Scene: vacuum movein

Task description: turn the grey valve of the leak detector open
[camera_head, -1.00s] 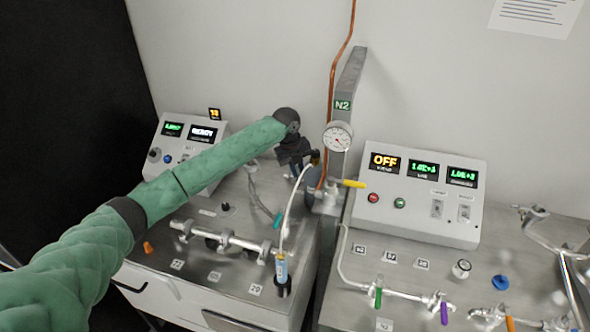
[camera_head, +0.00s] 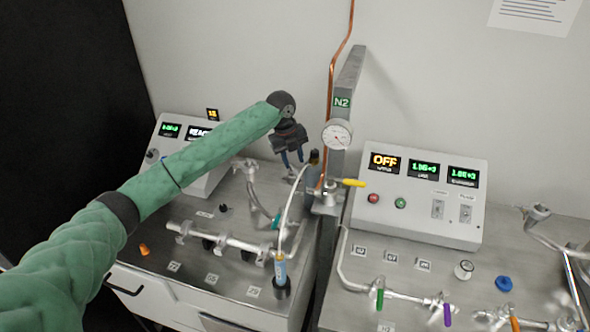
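The leak detector appears to be the left bench unit, with a sloped console (camera_head: 190,160) whose second display is partly covered by my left arm. On its steel top lies a horizontal metal manifold (camera_head: 225,238) with small dark handles under it. A teal-handled valve (camera_head: 276,221) sits on a curved pipe behind it. I cannot tell for sure which part is the grey valve. My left gripper (camera_head: 293,163) points down in the air above the back right of this top, near the N2 post. Its two fingers are apart, with nothing visible between them. My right gripper is not in view.
The N2 post (camera_head: 350,85) with a gauge (camera_head: 337,134) and a yellow handle (camera_head: 354,183) stands right of my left gripper. A white hose with a blue-labelled cylinder (camera_head: 281,269) rises in front. The right console (camera_head: 415,215) reads OFF above another pipe manifold.

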